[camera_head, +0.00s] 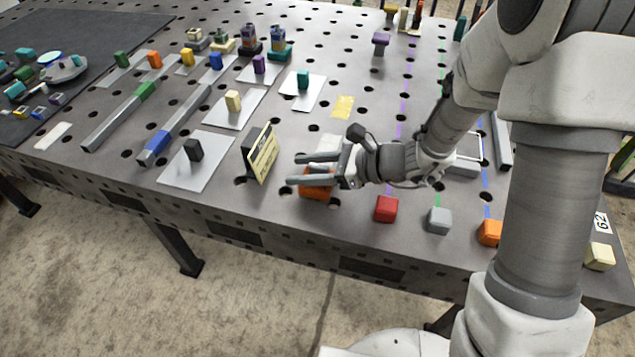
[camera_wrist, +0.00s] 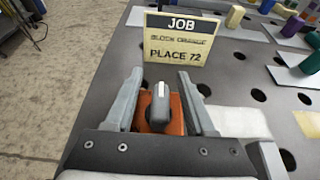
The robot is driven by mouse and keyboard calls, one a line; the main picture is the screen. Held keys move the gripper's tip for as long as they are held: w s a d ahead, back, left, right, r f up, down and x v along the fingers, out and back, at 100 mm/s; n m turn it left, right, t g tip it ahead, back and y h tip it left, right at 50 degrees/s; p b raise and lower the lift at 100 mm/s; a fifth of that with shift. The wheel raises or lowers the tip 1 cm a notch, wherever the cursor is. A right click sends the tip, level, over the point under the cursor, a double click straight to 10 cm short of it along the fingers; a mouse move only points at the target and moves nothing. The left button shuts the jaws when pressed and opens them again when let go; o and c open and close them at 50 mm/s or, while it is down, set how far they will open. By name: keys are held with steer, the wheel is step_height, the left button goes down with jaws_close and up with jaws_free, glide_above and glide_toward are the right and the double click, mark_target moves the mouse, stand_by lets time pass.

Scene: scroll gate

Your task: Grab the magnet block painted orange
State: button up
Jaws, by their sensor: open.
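An orange block (camera_head: 318,192) with a dark grey knob on top sits near the table's front edge, partly hidden by my gripper (camera_head: 298,169) in the head view. In the wrist view the orange block (camera_wrist: 175,116) lies between the two fingers of my gripper (camera_wrist: 160,76). The fingers are apart, one on each side, and I cannot tell whether either touches it. Another orange block (camera_head: 490,232) sits at the front right, and a small orange one (camera_head: 154,60) stands at the back left. I cannot tell from looks which are magnets.
A job sign (camera_head: 261,154) stands just left of my gripper; in the wrist view the sign (camera_wrist: 180,40) reads "PLACE 72". A red block (camera_head: 386,209) and a grey block (camera_head: 439,220) sit right of the gripper. White plates with coloured blocks and long bars lie leftward.

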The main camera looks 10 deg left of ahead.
jaws_close()
steer(key=shift+r, duration=0.1)
stand_by(1.3)
